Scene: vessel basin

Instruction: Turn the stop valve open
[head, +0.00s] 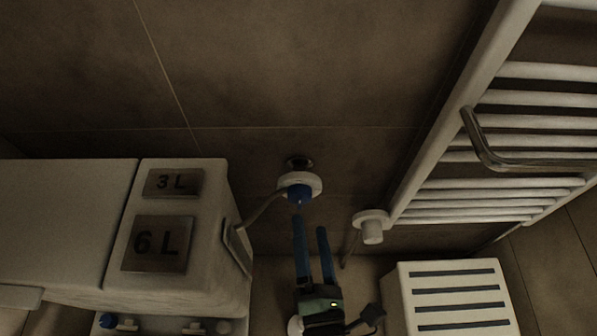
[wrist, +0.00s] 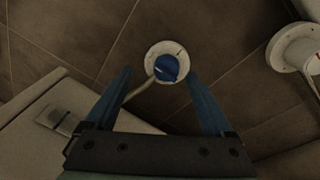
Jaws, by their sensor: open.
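The stop valve (head: 300,187) is a white round body with a blue knob, mounted on the tiled wall in the middle of the head view. In the wrist view its blue knob (wrist: 167,68) sits on a white disc, just beyond and between my fingertips. My gripper (head: 308,222) has two blue fingers, spread apart and empty, and stands just below the valve in the head view. In the wrist view my gripper (wrist: 160,73) has one finger on each side of the valve. I cannot tell whether a finger touches it.
A white cistern (head: 190,245) with 3 L and 6 L plates stands left, joined to the valve by a thin hose (head: 260,208). A white towel radiator (head: 480,185) with a round white valve (head: 371,228) is right. A slotted white box (head: 455,295) stands lower right.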

